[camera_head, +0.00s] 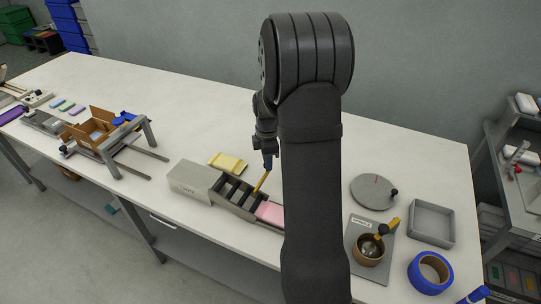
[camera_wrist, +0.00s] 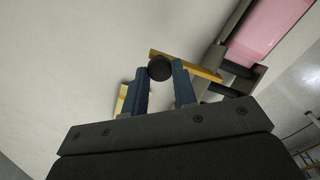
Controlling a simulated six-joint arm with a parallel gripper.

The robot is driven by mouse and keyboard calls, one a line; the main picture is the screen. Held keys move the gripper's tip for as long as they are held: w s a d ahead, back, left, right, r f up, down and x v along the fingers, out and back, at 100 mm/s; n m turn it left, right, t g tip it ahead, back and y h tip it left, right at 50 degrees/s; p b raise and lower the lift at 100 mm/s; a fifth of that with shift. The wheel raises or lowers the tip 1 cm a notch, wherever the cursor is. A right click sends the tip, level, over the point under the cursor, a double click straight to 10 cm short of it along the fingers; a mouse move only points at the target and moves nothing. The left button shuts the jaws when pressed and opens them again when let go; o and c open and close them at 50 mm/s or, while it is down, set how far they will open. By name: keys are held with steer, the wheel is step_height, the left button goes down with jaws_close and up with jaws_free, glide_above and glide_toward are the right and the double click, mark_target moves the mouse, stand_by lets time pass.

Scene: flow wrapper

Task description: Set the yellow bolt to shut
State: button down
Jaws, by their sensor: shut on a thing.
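The yellow bar (camera_head: 262,181) that I take for the bolt stands out slantwise at the dark slotted part of the grey machine (camera_head: 195,181), just below my gripper (camera_head: 268,161). In the wrist view the yellow bar (camera_wrist: 190,66) runs from upper left to lower right. A black round knob (camera_wrist: 160,68) sits near its upper left end, between the blue fingertips of my gripper (camera_wrist: 163,78). The fingers are shut on this knob. Where the bar meets the machine is partly hidden, and I cannot tell its setting.
The pink part (camera_head: 270,211) lies right of the slots, partly behind my arm. A yellow block (camera_head: 228,162) lies behind the machine. A brown cup (camera_head: 368,251), grey disc (camera_head: 373,191), grey tray (camera_head: 432,223) and blue tape roll (camera_head: 430,272) stand at right. The table's back middle is clear.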

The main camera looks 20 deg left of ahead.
steer(key=s, duration=0.6)
steer(key=shift+s, duration=0.35)
steer(key=c, duration=1.3)
jaws_free()
steer(key=shift+s, duration=0.15)
steer(key=shift+o, duration=0.8)
steer(key=shift+r, duration=0.35)
step_height(320, 180, up, 17)
steer(key=shift+f, duration=0.2)
glide_toward(259, 184)
step_height(259, 184, down, 5)
steer(key=shift+f, duration=0.1)
